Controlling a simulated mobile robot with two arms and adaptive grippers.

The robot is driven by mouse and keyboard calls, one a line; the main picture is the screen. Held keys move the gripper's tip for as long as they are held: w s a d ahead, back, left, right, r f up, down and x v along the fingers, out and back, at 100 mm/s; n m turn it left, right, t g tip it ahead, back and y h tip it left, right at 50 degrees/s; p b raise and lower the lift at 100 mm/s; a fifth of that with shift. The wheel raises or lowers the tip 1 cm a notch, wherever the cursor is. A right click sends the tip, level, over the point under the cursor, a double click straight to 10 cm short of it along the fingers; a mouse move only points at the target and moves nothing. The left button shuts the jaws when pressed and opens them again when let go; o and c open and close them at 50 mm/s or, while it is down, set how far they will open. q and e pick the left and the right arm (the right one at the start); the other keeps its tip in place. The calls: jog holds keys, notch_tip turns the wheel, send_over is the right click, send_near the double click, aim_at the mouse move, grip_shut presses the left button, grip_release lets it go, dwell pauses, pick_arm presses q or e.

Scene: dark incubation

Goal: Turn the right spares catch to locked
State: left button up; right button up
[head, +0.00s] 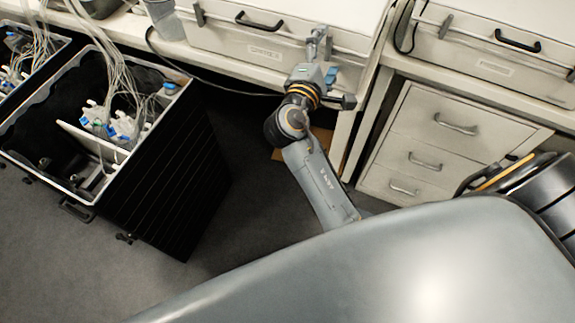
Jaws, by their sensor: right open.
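The pale case (225,38) on the bench has a black handle and a faint label on its front. Its left catch (199,15) is a small grey lever near the front's left end. My right gripper (318,38) is open at the right part of the case's front, where the right catch sits. The gripper covers most of that catch, so I cannot tell its position or whether the fingers touch it. My left gripper is not in view.
A second pale case (480,68) with a black handle stands to the right, above a drawer unit (425,135). An open black crate (165,160) with tubing and bottles stands at left. Dark floor (245,215) is clear between the crate and my arm.

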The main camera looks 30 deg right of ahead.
jog(key=n+p, duration=0.1)
jog(key=n, duration=0.1)
jog(key=n+p, duration=0.1)
jog(key=n, duration=0.1)
jog(key=n+p, duration=0.1)
jog(key=n, duration=0.1)
jog(key=shift+r, duration=0.4)
jog(key=n+p, duration=0.1)
jog(key=n, duration=0.2)
jog(key=shift+f, duration=0.1)
jog(key=n+p, duration=0.1)
jog(key=n, duration=0.3)
jog(key=shift+w+f+n, duration=0.1)
jog(key=shift+n, duration=0.3)
jog(key=f+b+v, duration=0.1)
jog(key=b+v, duration=0.2)
jog(key=v, duration=1.1)
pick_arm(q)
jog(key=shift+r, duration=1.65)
pick_arm(e)
jog(key=a+f+m+g+y, duration=0.2)
jog(key=f+y, duration=0.6)
jog(key=f, duration=2.3)
jog(key=shift+a+g, duration=0.4)
jog(key=shift+a, duration=0.35)
